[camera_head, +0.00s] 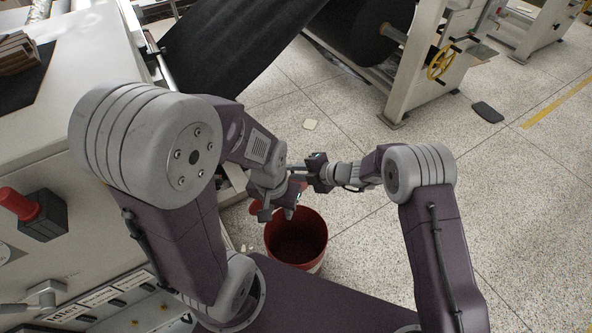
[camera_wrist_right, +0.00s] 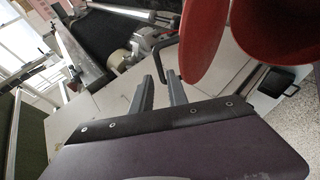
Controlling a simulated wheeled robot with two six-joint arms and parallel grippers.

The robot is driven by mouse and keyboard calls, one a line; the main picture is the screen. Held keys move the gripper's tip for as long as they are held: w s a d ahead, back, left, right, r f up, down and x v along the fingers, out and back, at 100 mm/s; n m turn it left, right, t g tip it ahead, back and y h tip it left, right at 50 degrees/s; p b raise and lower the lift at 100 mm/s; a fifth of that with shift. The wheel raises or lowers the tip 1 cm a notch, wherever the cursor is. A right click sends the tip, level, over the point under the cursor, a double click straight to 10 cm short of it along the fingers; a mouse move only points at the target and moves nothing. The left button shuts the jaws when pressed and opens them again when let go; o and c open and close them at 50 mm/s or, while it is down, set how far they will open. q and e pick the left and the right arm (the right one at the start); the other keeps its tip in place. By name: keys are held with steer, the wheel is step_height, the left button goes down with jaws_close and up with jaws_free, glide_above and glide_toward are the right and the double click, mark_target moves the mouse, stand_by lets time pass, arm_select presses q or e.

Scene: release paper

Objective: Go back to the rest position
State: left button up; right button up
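A red bin (camera_head: 297,240) stands on the floor below my grippers in the head view, its round mouth open upward. Its red wall also shows at the upper right of the right wrist view (camera_wrist_right: 285,28), with a flat red disc (camera_wrist_right: 205,42), perhaps its lid, beside it. My left gripper (camera_head: 277,211) hangs at the bin's rear left edge; its fingers are small and partly hidden, so its opening is unclear. My right gripper (camera_head: 298,170) is above and behind the bin, pointing left, close to the left wrist. In the wrist view its two fingers (camera_wrist_right: 157,92) are apart with nothing between them.
A large black roll (camera_head: 355,30) on a pale machine frame stands at the back. A pale machine (camera_head: 60,130) with a red button (camera_head: 20,203) fills the left side. A dark flat object (camera_head: 487,112) lies on the floor. The right floor is mostly clear.

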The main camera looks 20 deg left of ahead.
steer(key=shift+s+d+r, duration=0.1)
steer(key=shift+d+r, duration=0.25)
steer(key=shift+d, duration=0.2)
